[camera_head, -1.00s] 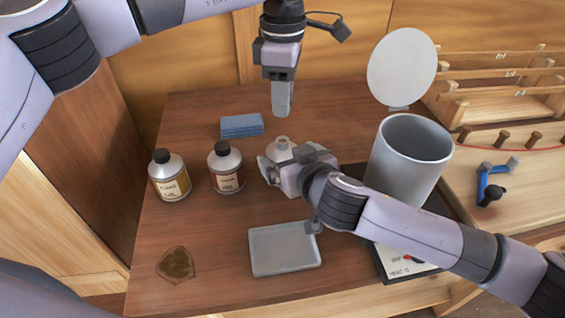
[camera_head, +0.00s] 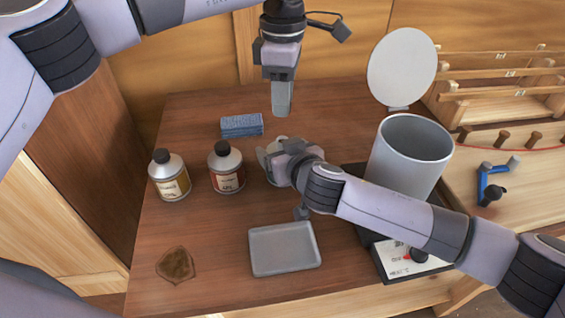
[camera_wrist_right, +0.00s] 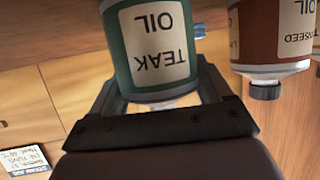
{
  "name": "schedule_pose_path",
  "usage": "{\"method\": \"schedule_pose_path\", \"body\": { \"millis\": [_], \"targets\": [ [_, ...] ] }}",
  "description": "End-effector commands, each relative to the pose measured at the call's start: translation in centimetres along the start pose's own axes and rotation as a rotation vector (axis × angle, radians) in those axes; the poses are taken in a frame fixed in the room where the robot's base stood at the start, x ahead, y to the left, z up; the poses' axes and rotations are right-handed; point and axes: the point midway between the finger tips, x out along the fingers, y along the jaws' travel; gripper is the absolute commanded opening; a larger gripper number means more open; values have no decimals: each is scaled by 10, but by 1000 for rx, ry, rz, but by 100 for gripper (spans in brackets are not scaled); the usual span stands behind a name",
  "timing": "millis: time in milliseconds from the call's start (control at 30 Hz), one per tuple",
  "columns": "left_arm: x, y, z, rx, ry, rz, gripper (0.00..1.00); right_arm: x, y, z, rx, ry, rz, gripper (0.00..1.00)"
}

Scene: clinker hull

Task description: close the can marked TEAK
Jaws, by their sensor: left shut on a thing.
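The green can marked TEAK (camera_wrist_right: 152,45) fills the upper middle of the right wrist view, upside down there. Its pale neck shows no black cap. My right gripper (camera_wrist_right: 160,95) has one finger on each side of the can; whether they press on it I cannot tell. In the head view the right gripper (camera_head: 278,165) hides most of the can. My left gripper (camera_head: 282,100) points down, behind and above the can, apart from it. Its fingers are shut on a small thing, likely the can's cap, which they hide.
A red-brown LINSEED bottle (camera_head: 227,170) and an amber-labelled bottle (camera_head: 169,178) stand left of the can, black-capped. A blue cloth (camera_head: 242,125) lies behind, a grey tray (camera_head: 284,248) in front. A large open pot (camera_head: 405,165) stands right.

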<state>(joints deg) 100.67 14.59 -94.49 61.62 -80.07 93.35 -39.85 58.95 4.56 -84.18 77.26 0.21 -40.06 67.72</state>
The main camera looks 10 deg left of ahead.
Motion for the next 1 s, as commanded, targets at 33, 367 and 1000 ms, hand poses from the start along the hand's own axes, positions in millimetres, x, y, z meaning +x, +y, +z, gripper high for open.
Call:
{"method": "schedule_pose_path", "body": {
  "millis": [33, 367, 1000],
  "targets": [
    [0, 0, 0, 0, 0, 0, 5, 0, 0, 0, 0, 0, 0, 54],
    [15, 0, 0, 0, 2, -2, 5, 0, 0, 0, 1, 0, 0, 24],
    [50, 0, 0, 0, 1, 0, 5, 0, 0, 0, 1, 0, 0, 24]
  ]
}}
